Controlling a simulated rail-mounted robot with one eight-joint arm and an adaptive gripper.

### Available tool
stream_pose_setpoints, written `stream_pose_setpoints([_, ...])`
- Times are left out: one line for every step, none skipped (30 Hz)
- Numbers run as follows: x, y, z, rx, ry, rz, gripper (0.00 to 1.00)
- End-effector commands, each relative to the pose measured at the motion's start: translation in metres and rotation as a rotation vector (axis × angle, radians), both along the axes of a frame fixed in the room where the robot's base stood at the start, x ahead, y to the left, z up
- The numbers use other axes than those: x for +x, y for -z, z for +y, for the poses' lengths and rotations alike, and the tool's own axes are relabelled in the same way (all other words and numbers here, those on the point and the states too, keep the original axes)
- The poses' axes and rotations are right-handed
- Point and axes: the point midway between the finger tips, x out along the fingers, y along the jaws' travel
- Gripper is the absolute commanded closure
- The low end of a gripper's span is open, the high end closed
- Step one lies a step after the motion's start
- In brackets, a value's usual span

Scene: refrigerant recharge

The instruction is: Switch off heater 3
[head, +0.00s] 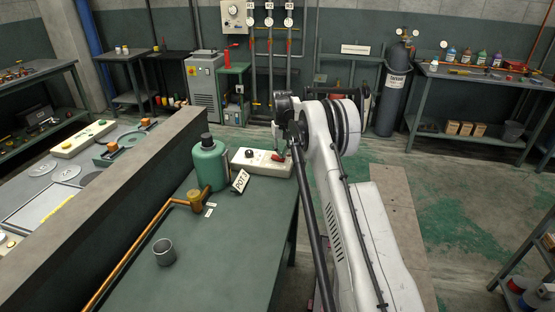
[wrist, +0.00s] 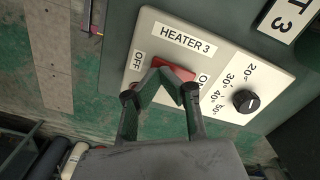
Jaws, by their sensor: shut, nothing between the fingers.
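The heater 3 panel is a pale box (head: 250,167) at the far end of the green bench in the head view. In the wrist view the panel (wrist: 150,38) carries a HEATER 3 label, a red rocker switch (wrist: 178,71) between OFF on the left and ON on the right, and a black dial (wrist: 245,101) marked in degrees. My gripper (wrist: 168,88) is shut and empty, its fingertips together over the lower edge of the red switch. They hide part of it. I cannot tell whether they touch it or which way the rocker is tilted.
A green bottle (head: 208,165) and a small number sign (head: 240,181) stand beside the panel. The sign's edge also shows in the wrist view (wrist: 289,16). A copper pipe (head: 140,240) and a grey cup (head: 164,254) are nearer. A low wall (head: 125,195) borders the bench on the left.

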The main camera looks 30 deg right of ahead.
Motion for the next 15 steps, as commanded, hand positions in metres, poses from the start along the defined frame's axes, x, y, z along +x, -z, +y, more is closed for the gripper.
stream_pose_setpoints([0.000, -0.004, 0.000, 0.000, 0.000, 0.000, 1.00])
stream_pose_setpoints([0.000, -0.006, 0.000, 0.000, 0.000, 0.000, 1.00])
stream_pose_setpoints([0.000, -0.009, 0.000, 0.000, 0.000, 0.000, 1.00])
stream_pose_setpoints([0.000, -0.012, 0.000, 0.000, 0.000, 0.000, 1.00])
stream_pose_setpoints([0.000, -0.014, 0.000, 0.000, 0.000, 0.000, 1.00])
stream_pose_setpoints([0.000, -0.017, 0.000, 0.000, 0.000, 0.000, 1.00])
stream_pose_setpoints([0.000, -0.019, 0.000, 0.000, 0.000, 0.000, 1.00])
stream_pose_setpoints([0.000, -0.021, 0.000, 0.000, 0.000, 0.000, 1.00])
stream_pose_setpoints([0.000, -0.023, 0.000, 0.000, 0.000, 0.000, 1.00])
stream_pose_setpoints([0.000, -0.025, 0.000, 0.000, 0.000, 0.000, 1.00])
stream_pose_setpoints([0.000, -0.027, 0.000, 0.000, 0.000, 0.000, 1.00])
stream_pose_setpoints([0.000, -0.030, 0.000, 0.000, 0.000, 0.000, 1.00])
stream_pose_setpoints([0.000, -0.032, 0.000, 0.000, 0.000, 0.000, 1.00])
stream_pose_setpoints([0.000, -0.034, 0.000, 0.000, 0.000, 0.000, 1.00])
stream_pose_setpoints([0.000, -0.037, 0.000, 0.000, 0.000, 0.000, 1.00])
